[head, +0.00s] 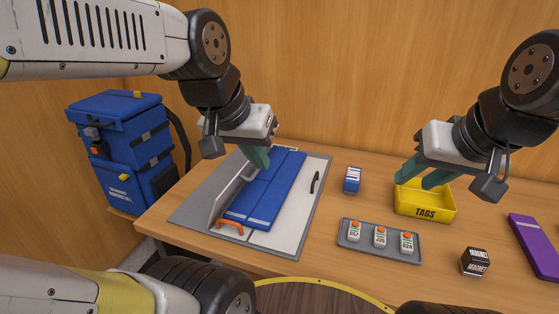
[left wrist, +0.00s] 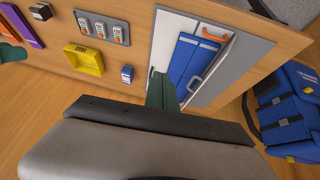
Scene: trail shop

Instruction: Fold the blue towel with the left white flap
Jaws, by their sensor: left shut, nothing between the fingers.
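The blue towel (head: 275,185) lies on a grey-and-white folding board (head: 313,215), with pale stripes near its front end. The left white flap (head: 226,199) stands tilted up along the towel's left side, with a pale handle near its far end and an orange handle (head: 229,225) at the board's front. My left gripper (head: 260,158) is shut and empty, its fingertips over the towel's far left part, close to the flap's far end. I cannot tell whether they touch. The left wrist view shows its fingers (left wrist: 162,92) beside the towel (left wrist: 195,60). My right gripper (head: 424,178) is open and empty above the yellow tray.
A black handle (head: 315,182) sits on the board's right side. Right of the board are a small blue box (head: 352,180), a grey tray (head: 350,243) of tags, a yellow TAGS tray (head: 425,213), a dark cube (head: 475,262) and a purple item (head: 535,246). A blue backpack (head: 125,150) stands left.

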